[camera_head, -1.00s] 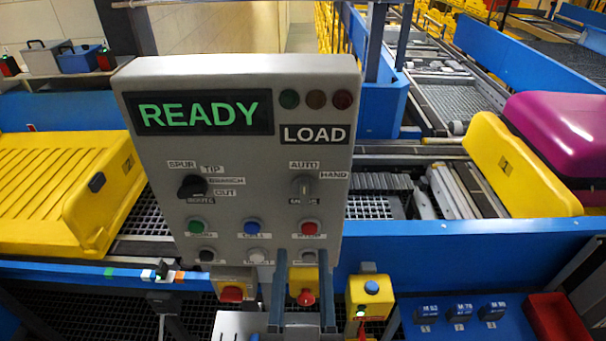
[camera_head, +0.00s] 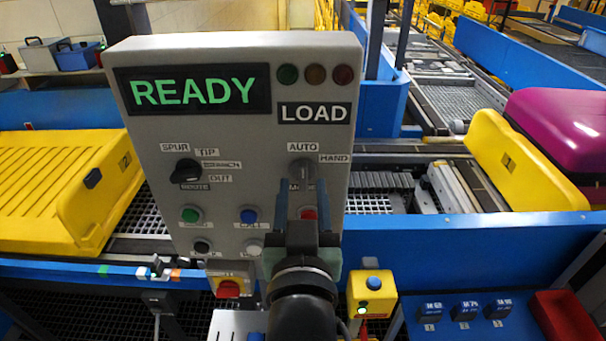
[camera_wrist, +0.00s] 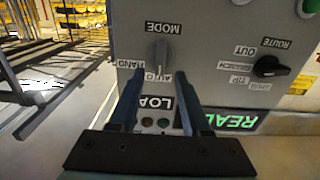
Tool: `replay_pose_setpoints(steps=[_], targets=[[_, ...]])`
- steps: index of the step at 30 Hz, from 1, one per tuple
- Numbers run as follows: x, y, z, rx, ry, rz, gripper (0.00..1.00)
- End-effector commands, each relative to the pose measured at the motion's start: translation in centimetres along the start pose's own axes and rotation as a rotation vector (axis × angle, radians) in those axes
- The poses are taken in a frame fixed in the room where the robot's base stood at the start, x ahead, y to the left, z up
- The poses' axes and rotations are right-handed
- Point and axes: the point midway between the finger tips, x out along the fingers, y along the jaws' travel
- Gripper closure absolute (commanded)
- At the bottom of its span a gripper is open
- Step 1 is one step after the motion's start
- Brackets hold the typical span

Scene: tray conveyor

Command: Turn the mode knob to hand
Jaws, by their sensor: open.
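The grey mode knob (camera_head: 302,170) is on the upright grey control panel (camera_head: 150,150), below the LOAD sign. AUTO is printed above it and HAND to its upper right. The knob stands upright, its upper end towards AUTO. It also shows in the wrist view (camera_wrist: 161,54), where the panel appears upside down. My gripper (camera_head: 297,188) is in front of the panel, just below the knob in the head view. Its two fingers are apart with nothing between them in the wrist view (camera_wrist: 158,74), tips near the knob's AUTO end. It partly hides the MODE label and a red button.
The black route knob (camera_head: 187,170) is left on the panel. Green (camera_head: 190,214) and blue (camera_head: 249,215) buttons sit below. A red-knobbed box (camera_head: 229,288) and a yellow box with a blue button (camera_head: 373,290) stand low. Yellow trays flank the panel.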

Motion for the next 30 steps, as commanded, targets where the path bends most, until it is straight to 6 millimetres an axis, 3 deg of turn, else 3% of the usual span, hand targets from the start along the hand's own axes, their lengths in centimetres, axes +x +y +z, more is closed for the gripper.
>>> replay_pose_setpoints(steps=[7,18,26,30], targets=[[2.5,0.0,-0.1,0.000,0.001,0.000,0.53],[2.9,0.0,0.0,0.000,0.001,0.000,0.53],[2.9,0.0,0.0,0.000,0.001,0.000,0.97],[2.9,0.0,0.0,0.000,0.001,0.000,1.00]])
